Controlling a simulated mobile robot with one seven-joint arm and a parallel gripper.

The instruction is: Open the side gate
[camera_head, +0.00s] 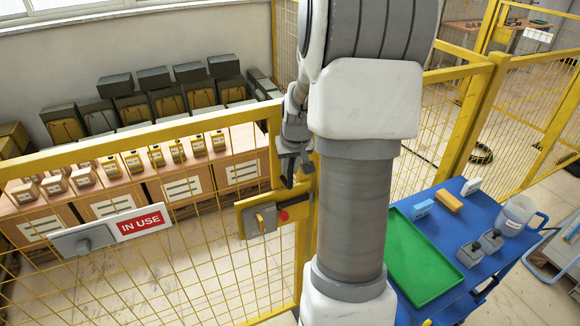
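The side gate is a yellow-framed mesh panel (150,136) across the left and middle. Its top rail slopes up to the right toward a yellow post. The gate looks closed against the post. My gripper (295,172) is dark grey, points down and hangs above the lock plate, apart from the lever. It is small and partly beside my arm, so its finger gap is unclear. My arm hides part of the post.
A blue table (497,257) with a green tray (422,262) and a jug (515,215) stands at right.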

